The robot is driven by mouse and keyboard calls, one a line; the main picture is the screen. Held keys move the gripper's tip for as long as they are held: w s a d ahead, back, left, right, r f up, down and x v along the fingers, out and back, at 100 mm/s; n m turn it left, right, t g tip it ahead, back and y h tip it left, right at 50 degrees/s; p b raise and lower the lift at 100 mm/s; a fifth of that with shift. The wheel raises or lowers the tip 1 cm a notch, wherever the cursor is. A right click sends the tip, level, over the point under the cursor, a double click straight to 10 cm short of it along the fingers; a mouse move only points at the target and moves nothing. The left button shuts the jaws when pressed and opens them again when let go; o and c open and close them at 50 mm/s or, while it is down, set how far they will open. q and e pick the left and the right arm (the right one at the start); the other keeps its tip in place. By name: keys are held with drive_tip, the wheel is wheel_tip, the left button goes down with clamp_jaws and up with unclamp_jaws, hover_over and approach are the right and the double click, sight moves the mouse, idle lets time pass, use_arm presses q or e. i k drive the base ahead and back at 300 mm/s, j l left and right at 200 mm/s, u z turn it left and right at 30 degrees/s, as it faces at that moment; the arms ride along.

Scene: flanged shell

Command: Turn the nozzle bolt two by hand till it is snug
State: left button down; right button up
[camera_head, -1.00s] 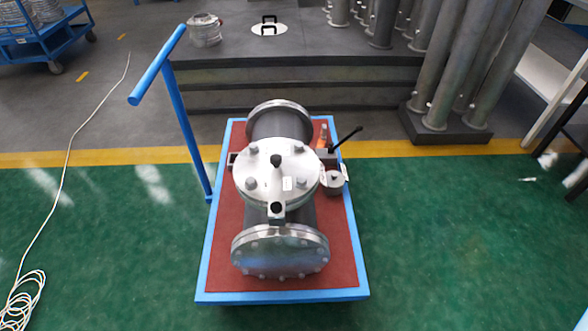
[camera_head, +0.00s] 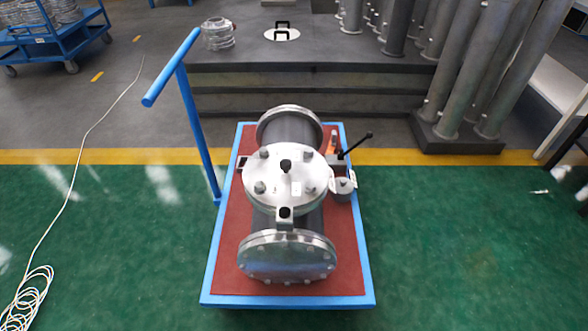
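The flanged shell (camera_head: 310,217) lies on a cart with a red mat (camera_head: 230,240) and a blue rim. A round metal cover (camera_head: 285,200) with several bolts sits on its top, with a dark knob (camera_head: 286,166) near the middle. A small nozzle block (camera_head: 285,214) with a dark round opening sticks out at the cover's near edge. I cannot tell which bolt is nozzle bolt two. The near end flange (camera_head: 287,262) carries several bolts around its edge. Neither of my grippers is in view.
A vise-like tool with a black lever (camera_head: 356,146) and a small grey cylinder (camera_head: 343,188) stand at the mat's right side. The blue cart handle (camera_head: 185,100) rises at the left. A white cable (camera_head: 35,280) lies on the green floor. Steps (camera_head: 310,90) and grey pipes (camera_head: 480,70) are behind.

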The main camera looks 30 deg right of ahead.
sight(260, 186)
drive_tip(key=l+u, duration=0.45)
drive_tip(key=k+l+u, duration=0.1)
drive_tip(key=l+u, duration=0.4)
drive_tip(key=l, duration=0.15)
